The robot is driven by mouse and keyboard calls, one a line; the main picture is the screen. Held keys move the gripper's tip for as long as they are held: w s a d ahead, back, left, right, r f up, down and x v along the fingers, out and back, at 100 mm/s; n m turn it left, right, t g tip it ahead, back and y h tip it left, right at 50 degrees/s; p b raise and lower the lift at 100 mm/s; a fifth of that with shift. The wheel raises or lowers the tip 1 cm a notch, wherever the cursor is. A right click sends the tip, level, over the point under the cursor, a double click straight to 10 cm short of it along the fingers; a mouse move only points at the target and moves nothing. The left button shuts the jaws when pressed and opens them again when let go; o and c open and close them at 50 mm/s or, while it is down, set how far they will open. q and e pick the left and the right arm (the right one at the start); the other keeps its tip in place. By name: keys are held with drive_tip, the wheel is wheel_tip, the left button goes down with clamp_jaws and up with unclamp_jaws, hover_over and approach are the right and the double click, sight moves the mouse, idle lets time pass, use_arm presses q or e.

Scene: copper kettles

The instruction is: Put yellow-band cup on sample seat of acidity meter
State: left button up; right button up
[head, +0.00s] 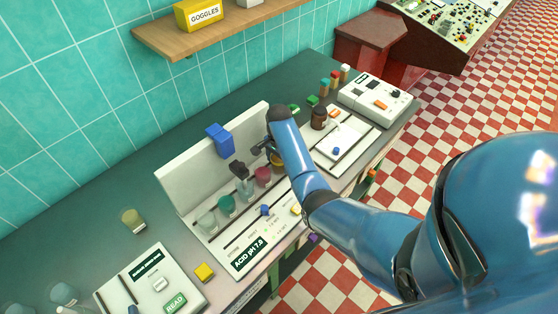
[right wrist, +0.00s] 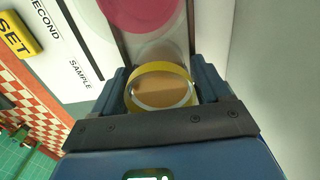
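The yellow-band cup (right wrist: 160,87) holds amber liquid and lies between the two fingers of my right gripper (right wrist: 163,90), which meet its band on both sides. In the head view the amber cup (head: 277,159) shows beside my right gripper (head: 270,148), partly hidden by it. It is at the far right end of a row of cups on the acidity meter (head: 250,230), a white panel with an "ACID pH" display. A "SAMPLE" label shows left of the cup in the right wrist view. Whether the cup rests on a seat cannot be told. My left gripper is not in view.
A dark probe (head: 240,170) hangs over the row. The meter's upright back wall (head: 190,180) is close behind. An olive cup (head: 132,219) stands left on the bench.

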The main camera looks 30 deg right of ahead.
drive_tip(key=shift+o, duration=0.8)
drive_tip(key=shift+r, duration=0.2)
wheel_tip(320, 180, up, 12)
